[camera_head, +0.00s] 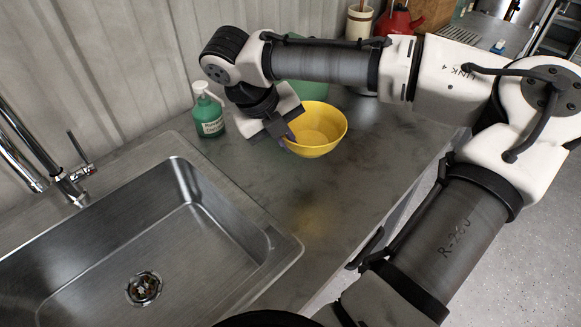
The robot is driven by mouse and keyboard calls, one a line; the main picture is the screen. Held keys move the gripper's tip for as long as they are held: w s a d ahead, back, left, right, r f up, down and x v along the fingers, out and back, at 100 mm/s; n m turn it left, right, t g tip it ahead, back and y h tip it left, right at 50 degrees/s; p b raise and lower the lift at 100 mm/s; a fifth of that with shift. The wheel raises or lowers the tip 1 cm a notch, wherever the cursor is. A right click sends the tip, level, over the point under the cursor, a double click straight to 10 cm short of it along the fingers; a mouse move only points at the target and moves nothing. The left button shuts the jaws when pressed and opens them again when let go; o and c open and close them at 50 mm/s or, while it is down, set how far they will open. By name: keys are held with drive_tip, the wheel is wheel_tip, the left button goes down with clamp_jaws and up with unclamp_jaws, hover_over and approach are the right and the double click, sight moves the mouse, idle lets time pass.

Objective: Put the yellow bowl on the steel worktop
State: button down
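The yellow bowl (330,138) is over the steel worktop (290,196), right of the sink, with its open side up. My gripper (289,134) is at the bowl's left rim and appears shut on it; the bowl hides part of the fingers. A blurred yellow reflection shows on the worktop well below the bowl in the picture, so the bowl seems to be held above the surface. The exact gap cannot be told.
A green soap bottle (208,116) stands left of my gripper, near the wall. The sink (150,235) and tap (68,186) are at left. A green object (308,90), a utensil crock (359,22) and a red kettle (398,22) stand farther back. The worktop's front is clear.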

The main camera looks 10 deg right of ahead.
wheel_tip(320, 180, down, 9)
drive_tip(key=shift+f, duration=0.15)
drive_tip(key=shift+f, duration=0.15)
drive_tip(key=c, duration=1.6)
unclamp_jaws()
drive_tip(key=shift+c, duration=0.2)
drive_tip(key=v, duration=1.2)
